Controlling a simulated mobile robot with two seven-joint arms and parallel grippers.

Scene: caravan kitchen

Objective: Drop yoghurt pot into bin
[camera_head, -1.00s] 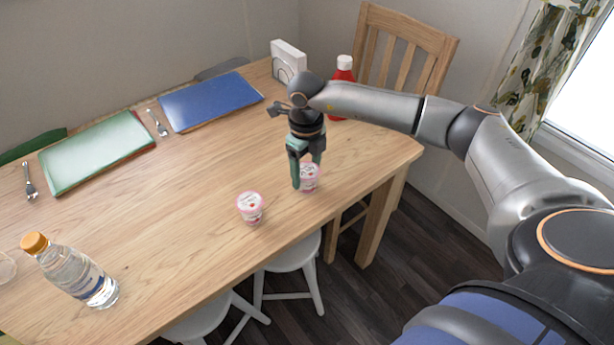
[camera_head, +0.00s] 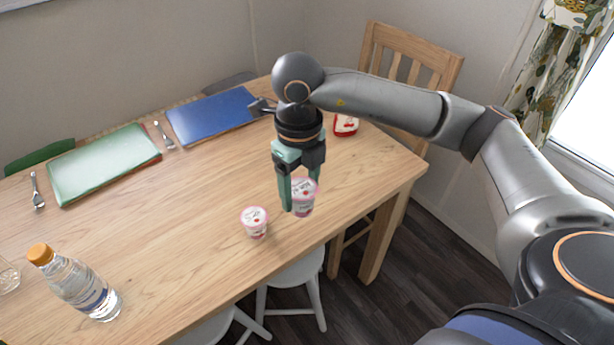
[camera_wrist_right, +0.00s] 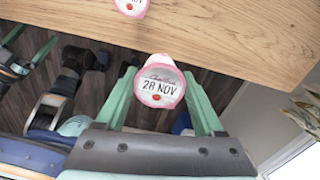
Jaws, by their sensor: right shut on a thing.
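A yoghurt pot (camera_head: 303,196) with a pink-edged lid is between the fingers of my right gripper (camera_head: 301,203), which is shut on it. In the head view it appears raised above the table near its front edge. In the right wrist view the held pot's lid (camera_wrist_right: 160,84) faces the camera between the green fingers. A second yoghurt pot (camera_head: 254,222) stands on the table just left of it; it also shows in the right wrist view (camera_wrist_right: 131,6).
The wooden table (camera_head: 180,240) holds a water bottle (camera_head: 75,284), a green mat (camera_head: 104,162), a blue mat (camera_head: 212,115) and cutlery. A wooden chair (camera_head: 410,70) and white stools (camera_head: 295,276) are around the table.

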